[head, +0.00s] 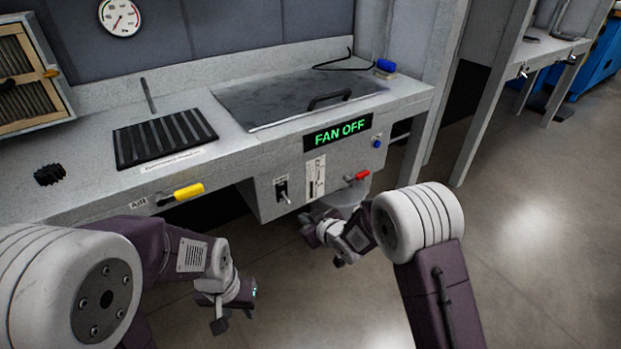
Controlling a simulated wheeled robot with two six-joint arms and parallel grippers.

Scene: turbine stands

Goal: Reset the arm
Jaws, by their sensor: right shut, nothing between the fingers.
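My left gripper (232,314) hangs low in front of the bench, below the yellow handle and apart from it. Its fingers are small and dark here, and I cannot tell how far apart they are. My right gripper (312,230) is shut and empty. It is in front of the lower part of the bench's control box, below the small toggle lever and the red-handled valve. Its fingertips are small and partly hidden by my wrist. Neither gripper is seen holding anything.
The grey bench (75,190) carries a black grille (165,138), a hatch (290,95) with a handle, and a blue-topped object (386,66). Its front has a yellow handle (188,191), a FAN OFF display (338,133), a toggle lever (283,190) and a red-handled valve (358,176). Floor at right is clear.

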